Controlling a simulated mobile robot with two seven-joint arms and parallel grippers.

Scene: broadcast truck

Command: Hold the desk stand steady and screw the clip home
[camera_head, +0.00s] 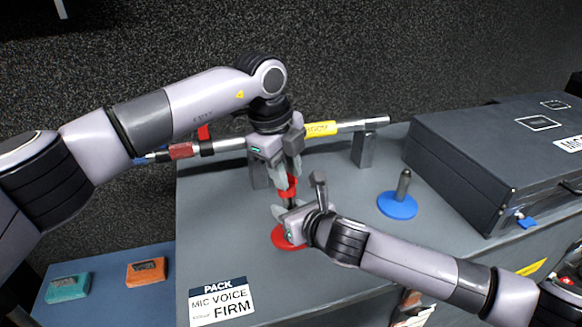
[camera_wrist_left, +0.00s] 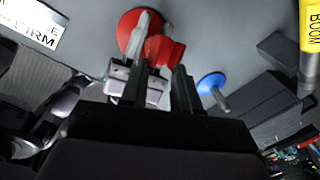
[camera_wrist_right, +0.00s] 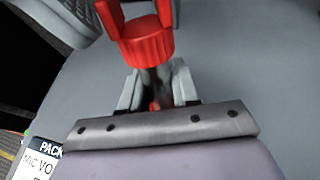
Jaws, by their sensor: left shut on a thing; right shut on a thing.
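The desk stand has a round red base (camera_head: 280,238) on the grey worktop and a dark upright post (camera_wrist_right: 153,78). The red clip (camera_head: 290,186) sits at the top of the post; it also shows in the right wrist view (camera_wrist_right: 148,42) and the left wrist view (camera_wrist_left: 165,51). I cannot tell how far down the thread it is. My left gripper (camera_head: 285,180) comes from above and is shut on the clip. My right gripper (camera_head: 288,212), lower down, is shut on the post just under the clip and hides part of the post and base.
A blue-based stand (camera_head: 397,205) is to the right, with a large dark case (camera_head: 480,160) beyond it. A boom pole with a yellow label (camera_head: 322,129) lies across supports behind. A printed card (camera_head: 221,302) lies front left. Orange (camera_head: 146,271) and teal (camera_head: 68,288) packs lie lower left.

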